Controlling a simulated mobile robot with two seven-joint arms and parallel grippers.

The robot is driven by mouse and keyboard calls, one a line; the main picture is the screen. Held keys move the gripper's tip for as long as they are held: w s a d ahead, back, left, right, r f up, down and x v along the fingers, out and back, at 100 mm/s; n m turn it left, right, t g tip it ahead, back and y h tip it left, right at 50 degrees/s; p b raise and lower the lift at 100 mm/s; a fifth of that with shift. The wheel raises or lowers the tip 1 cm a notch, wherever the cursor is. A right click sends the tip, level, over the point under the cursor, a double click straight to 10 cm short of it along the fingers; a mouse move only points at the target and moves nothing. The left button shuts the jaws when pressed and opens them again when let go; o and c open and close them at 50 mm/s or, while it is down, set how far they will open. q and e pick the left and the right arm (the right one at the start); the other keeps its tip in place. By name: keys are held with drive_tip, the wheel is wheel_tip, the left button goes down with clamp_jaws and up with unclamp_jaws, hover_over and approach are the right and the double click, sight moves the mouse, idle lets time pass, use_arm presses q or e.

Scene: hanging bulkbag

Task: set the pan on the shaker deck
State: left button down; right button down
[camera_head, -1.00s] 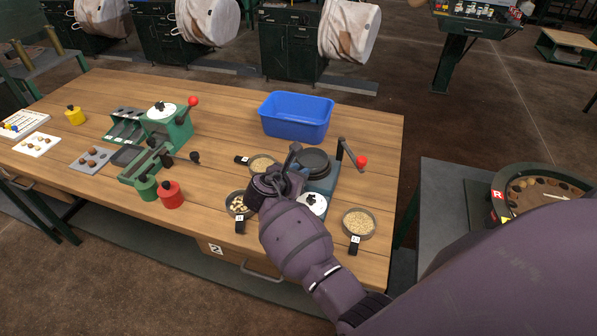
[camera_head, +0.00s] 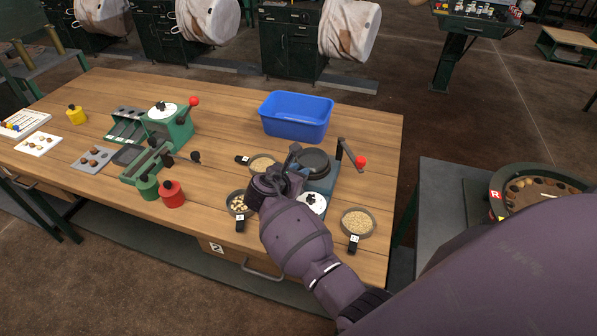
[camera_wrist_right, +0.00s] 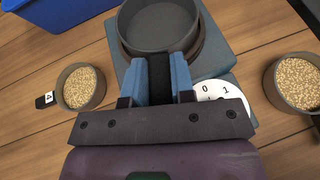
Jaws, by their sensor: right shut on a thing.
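The dark grey pan (camera_head: 312,162) is at the deck of the blue-grey shaker (camera_head: 322,184). It shows large in the right wrist view (camera_wrist_right: 158,27), and its inside looks empty. A brownish round rim (camera_wrist_right: 200,52) shows just under and beside it. The pan looks level and centred over the deck, but I cannot tell whether it touches. My right gripper (camera_head: 288,165) is shut on the pan's black handle (camera_wrist_right: 159,78), between its blue fingers. The shaker's white dial (camera_wrist_right: 222,100) is partly hidden by the gripper. My left gripper is out of view.
Pans of grain or pale pieces stand close by: one behind left (camera_head: 262,162), one front left (camera_head: 237,203), one right (camera_head: 358,222). A crank with a red knob (camera_head: 360,161) rises right of the shaker. A blue bin (camera_head: 296,117) stands behind. A green machine (camera_head: 168,126) stands left.

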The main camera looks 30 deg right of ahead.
sight(298, 159)
drive_tip(key=c, duration=0.9)
unclamp_jaws()
wheel_tip(298, 159, up, 5)
drive_tip(key=p, duration=0.6)
drive_tip(key=shift+r, duration=1)
